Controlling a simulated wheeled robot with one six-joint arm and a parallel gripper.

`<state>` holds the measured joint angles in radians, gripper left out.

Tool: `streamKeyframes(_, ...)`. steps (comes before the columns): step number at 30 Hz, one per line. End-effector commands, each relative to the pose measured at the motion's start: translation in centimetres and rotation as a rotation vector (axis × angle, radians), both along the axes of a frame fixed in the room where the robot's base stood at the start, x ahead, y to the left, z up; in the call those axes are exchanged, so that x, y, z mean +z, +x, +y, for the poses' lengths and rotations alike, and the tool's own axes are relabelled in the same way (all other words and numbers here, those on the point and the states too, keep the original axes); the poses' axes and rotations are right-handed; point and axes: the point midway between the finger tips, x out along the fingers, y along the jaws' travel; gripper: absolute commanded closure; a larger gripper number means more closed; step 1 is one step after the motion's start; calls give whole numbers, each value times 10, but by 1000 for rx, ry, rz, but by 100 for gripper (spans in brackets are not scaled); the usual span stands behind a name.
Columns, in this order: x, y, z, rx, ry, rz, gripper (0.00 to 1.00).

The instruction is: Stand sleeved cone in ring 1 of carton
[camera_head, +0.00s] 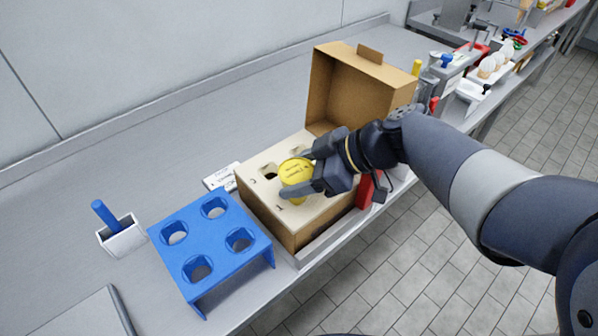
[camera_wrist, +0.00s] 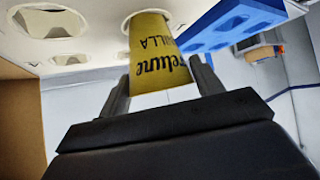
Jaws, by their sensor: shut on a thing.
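The sleeved cone (camera_head: 297,172) has a yellow sleeve with dark lettering. My gripper (camera_head: 294,176) is shut on it, one finger on each side, over the pale insert of the brown carton (camera_head: 270,226). In the wrist view the cone (camera_wrist: 158,62) shows upside down between the fingertips of my gripper (camera_wrist: 160,76). Its narrow end meets a round hole in the insert (camera_wrist: 95,22); how deep it sits I cannot tell. Other holes in the insert are empty where visible. The cone and gripper hide part of the insert in the head view.
A blue stand (camera_head: 208,240) with several empty holes stands left of the carton. The carton's open lid (camera_head: 358,88) rises behind the insert. A white holder (camera_head: 121,237) with a blue handle is at far left. A red object (camera_head: 367,190) stands close to the carton's right side.

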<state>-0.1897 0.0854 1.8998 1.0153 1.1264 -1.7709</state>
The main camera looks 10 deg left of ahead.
Motion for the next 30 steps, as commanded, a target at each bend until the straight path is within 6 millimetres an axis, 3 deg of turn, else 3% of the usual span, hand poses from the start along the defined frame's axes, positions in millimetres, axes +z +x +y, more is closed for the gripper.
streamKeyframes(20,-8,0,0,0,0,0,62)
streamKeyframes(21,-8,0,0,0,0,0,35)
streamKeyframes(30,-8,0,0,0,0,0,12)
